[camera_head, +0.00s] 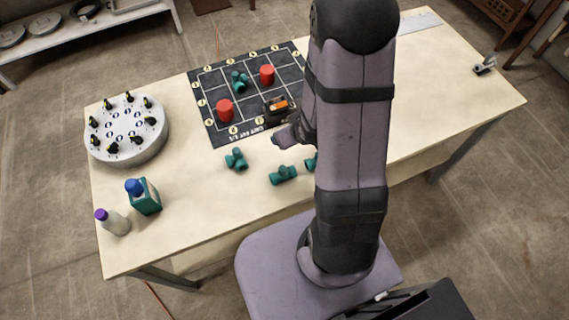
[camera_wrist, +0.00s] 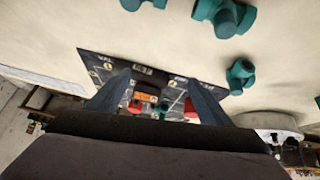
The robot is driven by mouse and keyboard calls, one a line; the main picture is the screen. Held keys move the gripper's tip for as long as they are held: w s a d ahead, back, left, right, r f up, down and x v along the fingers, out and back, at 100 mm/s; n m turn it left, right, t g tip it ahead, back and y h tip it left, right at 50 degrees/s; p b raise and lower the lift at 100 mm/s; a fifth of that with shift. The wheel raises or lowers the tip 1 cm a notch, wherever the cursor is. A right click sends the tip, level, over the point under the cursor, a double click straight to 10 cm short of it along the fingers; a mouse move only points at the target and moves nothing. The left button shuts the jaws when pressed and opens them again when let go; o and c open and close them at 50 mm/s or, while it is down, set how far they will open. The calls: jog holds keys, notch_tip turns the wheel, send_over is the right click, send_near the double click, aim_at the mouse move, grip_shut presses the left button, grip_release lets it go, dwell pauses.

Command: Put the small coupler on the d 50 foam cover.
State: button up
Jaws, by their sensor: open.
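Three green pipe fittings lie on the table in front of the mat: a branched one on the left (camera_head: 235,159), one in the middle (camera_head: 283,175), and one on the right (camera_head: 311,162), partly hidden by my arm. In the wrist view they are the lower right (camera_wrist: 240,76), the top (camera_wrist: 226,17) and the cut-off top left (camera_wrist: 144,3) fittings. I cannot tell which is the small coupler. Two red cylinders (camera_head: 224,110) (camera_head: 267,75) stand on the mat. No d 50 label is readable. My gripper (camera_wrist: 159,78) is open and empty, above the table near the mat's front edge.
The dark gridded mat (camera_head: 207,75) also holds a green fitting (camera_head: 239,81) and an orange-black device (camera_head: 279,106). A round white tray (camera_head: 150,150) with several black-topped items and two bottles (camera_head: 147,199) (camera_head: 115,223) stand left.

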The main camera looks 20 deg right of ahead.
jog(key=s+a+r+g, duration=0.3)
jog(key=s+a+r, duration=0.1)
jog(key=s, duration=0.3)
jog(key=s+a+r+m+g, duration=0.1)
jog(key=s+a+r+g, duration=0.2)
jog(key=s, duration=0.4)
notch_tip(320, 180, up, 3)
jog(key=shift+s+a+f+g, duration=0.1)
jog(key=shift+s+a+g, duration=0.25)
jog(key=shift+a, duration=0.3)
